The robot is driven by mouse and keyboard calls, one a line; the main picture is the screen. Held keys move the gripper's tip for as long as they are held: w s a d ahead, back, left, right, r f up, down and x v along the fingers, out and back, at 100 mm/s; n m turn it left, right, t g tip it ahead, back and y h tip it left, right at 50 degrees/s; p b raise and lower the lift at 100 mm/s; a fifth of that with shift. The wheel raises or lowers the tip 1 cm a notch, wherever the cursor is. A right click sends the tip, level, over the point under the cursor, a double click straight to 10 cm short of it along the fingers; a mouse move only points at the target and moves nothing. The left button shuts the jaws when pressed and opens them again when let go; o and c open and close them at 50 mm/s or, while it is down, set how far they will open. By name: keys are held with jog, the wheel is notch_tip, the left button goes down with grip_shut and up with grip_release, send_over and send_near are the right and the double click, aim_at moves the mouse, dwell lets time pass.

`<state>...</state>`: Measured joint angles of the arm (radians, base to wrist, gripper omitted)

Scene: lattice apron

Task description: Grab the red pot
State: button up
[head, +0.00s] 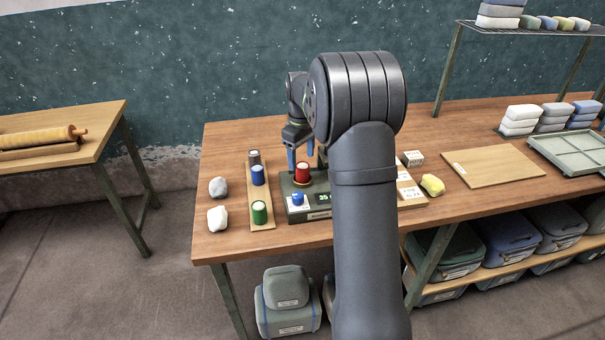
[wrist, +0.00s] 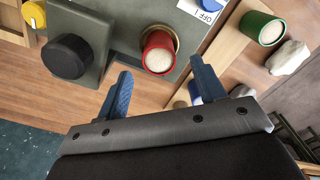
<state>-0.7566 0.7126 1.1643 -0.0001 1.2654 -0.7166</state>
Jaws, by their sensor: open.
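In the wrist view, the red pot (wrist: 158,54) sits in a round brass-coloured seat on the device. My gripper (head: 300,156) is open and empty, just behind and above the pot in the head view. In the wrist view, the blue fingers of my gripper (wrist: 161,70) lie apart, with the pot beyond and between their tips. I see no contact with the pot. My arm hides part of the device's right side.
A blue-topped item (head: 297,199) is at the device's front. A black knob (wrist: 69,56) stands on the device. White lumps (head: 217,219) lie at left.

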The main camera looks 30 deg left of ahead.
aim_at(302, 165)
jog(key=shift+d+f, duration=0.15)
jog(key=shift+f, duration=2.65)
jog(key=c, duration=1.1)
jog(key=shift+c, duration=0.2)
